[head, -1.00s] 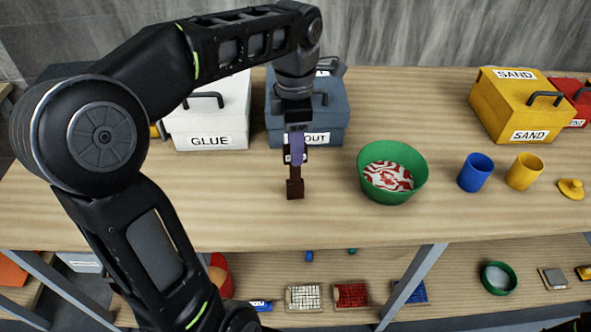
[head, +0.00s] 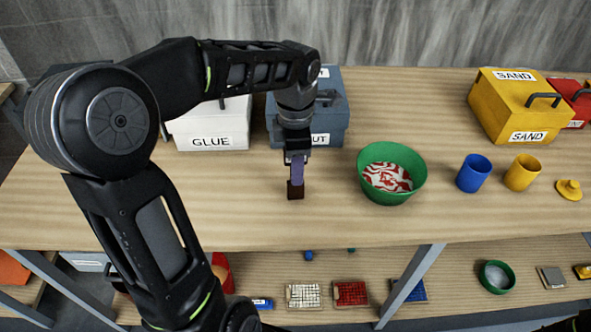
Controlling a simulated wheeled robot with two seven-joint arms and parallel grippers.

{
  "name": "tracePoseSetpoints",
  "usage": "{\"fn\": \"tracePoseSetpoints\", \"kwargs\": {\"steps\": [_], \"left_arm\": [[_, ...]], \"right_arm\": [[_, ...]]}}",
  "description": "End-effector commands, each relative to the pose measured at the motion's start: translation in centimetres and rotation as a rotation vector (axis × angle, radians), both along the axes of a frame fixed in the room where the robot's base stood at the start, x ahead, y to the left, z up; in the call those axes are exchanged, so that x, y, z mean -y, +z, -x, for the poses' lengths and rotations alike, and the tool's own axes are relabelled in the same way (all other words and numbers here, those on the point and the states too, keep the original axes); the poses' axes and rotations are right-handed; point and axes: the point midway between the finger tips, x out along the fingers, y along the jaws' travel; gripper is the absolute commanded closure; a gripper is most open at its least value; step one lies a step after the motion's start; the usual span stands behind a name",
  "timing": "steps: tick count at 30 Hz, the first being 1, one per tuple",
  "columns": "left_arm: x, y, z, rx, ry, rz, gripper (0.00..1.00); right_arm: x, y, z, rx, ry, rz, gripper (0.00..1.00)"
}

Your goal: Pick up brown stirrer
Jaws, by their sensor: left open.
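The brown stirrer stands upright on the table, with a dark brown block (head: 296,190) at its lower end and a purple shaft (head: 297,169) above. My left gripper (head: 297,155) comes down over the top of the shaft from above. It is open, and its fingers are at the shaft's upper part. The shaft's top is hidden by the gripper. Whether the fingers touch it I cannot tell. My right gripper is not in view.
A green bowl (head: 367,187) with red and white contents stands right of the stirrer. Blue (head: 473,174) and yellow (head: 521,173) cups are farther right. A white GLUE box (head: 211,134) and a grey-blue box (head: 334,126) stand behind. The table front is clear.

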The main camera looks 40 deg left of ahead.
Motion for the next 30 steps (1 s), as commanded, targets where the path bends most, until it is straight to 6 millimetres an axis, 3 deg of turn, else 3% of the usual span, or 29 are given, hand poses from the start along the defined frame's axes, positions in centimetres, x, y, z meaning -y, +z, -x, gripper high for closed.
{"fn": "tracePoseSetpoints", "kwargs": {"steps": [13,30], "left_arm": [[-0.01,0.04,-0.01,0.000,0.000,0.000,0.55],[-0.01,0.04,0.00,0.000,0.000,0.000,1.00]], "right_arm": [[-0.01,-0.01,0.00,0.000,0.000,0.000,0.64],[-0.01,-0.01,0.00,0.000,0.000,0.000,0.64]]}}
